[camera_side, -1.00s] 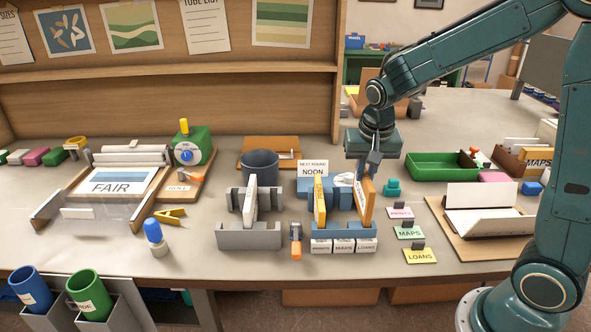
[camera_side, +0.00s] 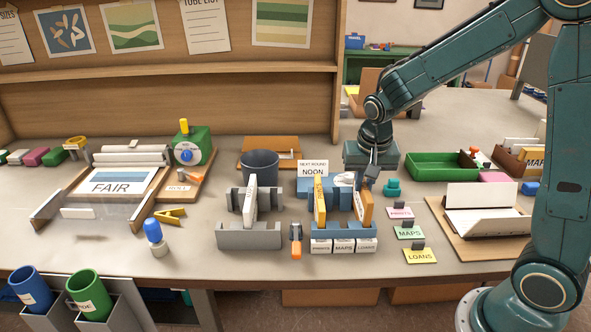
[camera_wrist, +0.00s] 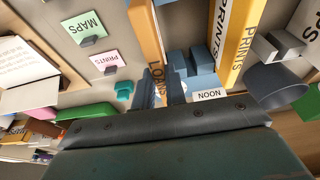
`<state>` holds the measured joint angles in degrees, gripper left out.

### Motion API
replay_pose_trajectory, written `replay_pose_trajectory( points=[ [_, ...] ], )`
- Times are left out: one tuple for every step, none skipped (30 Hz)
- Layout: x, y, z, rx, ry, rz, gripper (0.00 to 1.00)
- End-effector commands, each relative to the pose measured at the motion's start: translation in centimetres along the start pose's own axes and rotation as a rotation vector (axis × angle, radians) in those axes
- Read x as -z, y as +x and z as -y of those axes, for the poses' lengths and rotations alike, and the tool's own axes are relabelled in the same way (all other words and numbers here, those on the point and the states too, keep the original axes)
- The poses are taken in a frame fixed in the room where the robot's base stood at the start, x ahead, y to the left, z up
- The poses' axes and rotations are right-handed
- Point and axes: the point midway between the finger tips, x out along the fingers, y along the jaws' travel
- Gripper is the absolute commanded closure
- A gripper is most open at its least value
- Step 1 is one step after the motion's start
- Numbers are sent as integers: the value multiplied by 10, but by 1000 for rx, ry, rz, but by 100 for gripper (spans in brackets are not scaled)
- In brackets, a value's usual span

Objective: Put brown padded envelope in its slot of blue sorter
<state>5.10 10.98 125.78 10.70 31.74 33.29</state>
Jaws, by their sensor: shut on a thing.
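The brown padded envelope (camera_side: 364,207) stands on edge, leaning a little, at the right slot of the blue sorter (camera_side: 344,232), whose right front label reads LOANS. The envelope's face also reads LOANS in the wrist view (camera_wrist: 144,28). My gripper (camera_side: 371,174) is shut on the envelope's upper back end; its fingers show in the wrist view (camera_wrist: 160,92). I cannot tell whether the envelope's bottom edge rests on the sorter floor. An orange-yellow PRINTS item (camera_side: 320,203) stands in the left slot. The middle slot looks empty.
A grey sorter (camera_side: 248,237) holding a white item stands to the left, with an orange-handled tool (camera_side: 296,240) between the sorters. Small signs, PRINTS, MAPS (camera_side: 410,233) and LOANS (camera_side: 420,256), stand to the right. A NOON sign (camera_side: 313,169) stands behind.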

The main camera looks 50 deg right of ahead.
Motion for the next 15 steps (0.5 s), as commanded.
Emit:
replay_pose_trajectory(
  points=[
    [0, 2, 0, -1, 0, 1, 100],
    [-1, 2, 0, -1, 0, 1, 100],
    [-1, 3, 0, -1, 0, 1, 100],
    [-1, 4, 0, -1, 0, 1, 100],
    [-1, 5, 0, 0, 0, 0, 100],
    [-1, 6, 0, 0, 0, 0, 100],
    [-2, 7, 0, 0, 0, 0, 100],
    [-2, 8, 0, 0, 0, 0, 100],
    [-2, 9, 0, 0, 0, 0, 100],
    [-2, 10, 0, -1, 0, 0, 100],
    [-3, 11, 0, -1, 0, 1, 100],
    [-3, 12, 0, -1, 0, 1, 100],
    [-3, 13, 0, -1, 0, 1, 100],
    [-4, 13, 0, -1, 0, 1, 100],
    [-4, 14, 0, -1, 0, 1, 100]
  ],
)
